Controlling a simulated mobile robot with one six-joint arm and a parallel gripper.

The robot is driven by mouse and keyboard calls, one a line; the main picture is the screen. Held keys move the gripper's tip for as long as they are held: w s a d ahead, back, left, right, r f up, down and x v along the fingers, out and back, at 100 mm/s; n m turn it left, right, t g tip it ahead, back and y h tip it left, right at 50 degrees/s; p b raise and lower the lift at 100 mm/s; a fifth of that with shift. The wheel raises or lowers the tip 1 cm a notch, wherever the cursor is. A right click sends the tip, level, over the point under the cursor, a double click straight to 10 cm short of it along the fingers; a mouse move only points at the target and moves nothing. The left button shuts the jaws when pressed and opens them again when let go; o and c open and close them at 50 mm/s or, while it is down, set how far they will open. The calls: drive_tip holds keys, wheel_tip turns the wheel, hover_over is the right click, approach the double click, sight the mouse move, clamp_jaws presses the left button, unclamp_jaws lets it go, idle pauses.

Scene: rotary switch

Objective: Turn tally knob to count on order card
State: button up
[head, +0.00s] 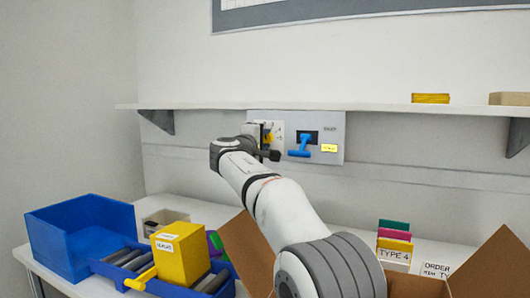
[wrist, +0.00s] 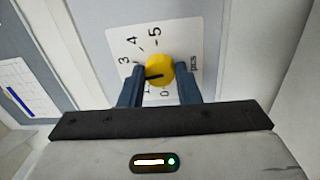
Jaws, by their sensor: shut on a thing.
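The yellow tally knob (wrist: 160,68) sits on a white dial plate (wrist: 177,35) in the wrist view. The plate reads 3, 4, 5 and "pcs", with 0 and part of a 1 low near the jaws. The knob's black pointer line points left, toward my left finger, which hides the marking there, between 3 and 1. My gripper (wrist: 160,86) is shut on the knob, one finger on each side. In the head view my gripper (head: 268,141) is at the wall panel and partly covers the dial. The order card (head: 437,268) stands at lower right; its count is not readable.
A shelf (head: 350,107) runs just above. Below are a blue bin (head: 75,235), a yellow box (head: 181,255), coloured cards (head: 394,236) and an open carton (head: 482,268).

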drive_tip(key=m+b, duration=0.3)
drive_tip(key=m, duration=0.2)
drive_tip(key=shift+f+h, duration=0.15)
drive_tip(key=shift+h, duration=0.15)
drive_tip(key=shift+m, duration=0.3)
drive_tip(key=o, duration=1)
drive_tip(key=b+v, duration=0.1)
drive_tip(key=v, duration=0.6)
drive_tip(key=shift+s+a, duration=0.2)
drive_tip(key=shift+s, duration=0.15)
